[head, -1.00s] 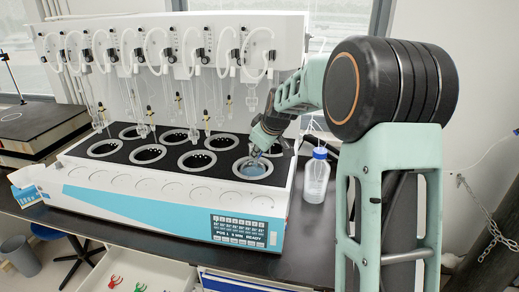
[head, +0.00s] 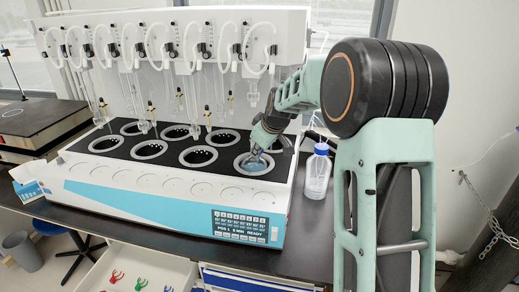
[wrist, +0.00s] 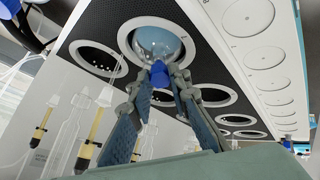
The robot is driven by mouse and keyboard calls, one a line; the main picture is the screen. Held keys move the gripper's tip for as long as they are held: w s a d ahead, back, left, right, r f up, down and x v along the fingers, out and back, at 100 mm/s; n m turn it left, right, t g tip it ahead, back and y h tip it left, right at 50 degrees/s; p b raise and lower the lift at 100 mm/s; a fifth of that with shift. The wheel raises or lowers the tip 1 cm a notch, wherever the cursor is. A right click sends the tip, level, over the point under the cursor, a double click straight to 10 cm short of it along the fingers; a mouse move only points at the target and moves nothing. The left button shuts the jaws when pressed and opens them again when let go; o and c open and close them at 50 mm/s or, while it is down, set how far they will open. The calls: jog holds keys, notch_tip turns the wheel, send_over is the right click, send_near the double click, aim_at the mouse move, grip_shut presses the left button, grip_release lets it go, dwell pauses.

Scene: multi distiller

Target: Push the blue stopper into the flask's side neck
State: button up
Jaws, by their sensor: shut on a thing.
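My gripper (head: 260,150) reaches down over the front right well of the distiller. In the wrist view, its two fingers (wrist: 160,85) are closed around the small blue stopper (wrist: 158,72). The round glass flask (wrist: 160,42), with pale blue contents, sits in that well; its glass also shows in the head view (head: 255,166). The stopper is right at the flask's near edge in the wrist view. The side neck is hidden by the stopper and fingers, so I cannot tell how deep the stopper sits.
The distiller (head: 150,208) has several other ringed wells, with glass tubes hanging above. A blue-capped bottle (head: 317,176) stands close to its right on the dark bench. An open drawer (head: 140,262) with coloured clips is below. Yellow-collared glassware (wrist: 95,135) is at the left in the wrist view.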

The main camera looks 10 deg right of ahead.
jog(key=shift+b+x, duration=0.55)
jog(key=shift+x, duration=0.7)
dwell(0.4)
jog(key=shift+s, duration=0.1)
jog(key=o, duration=0.8)
jog(key=shift+d, duration=0.1)
jog(key=v, duration=1.2)
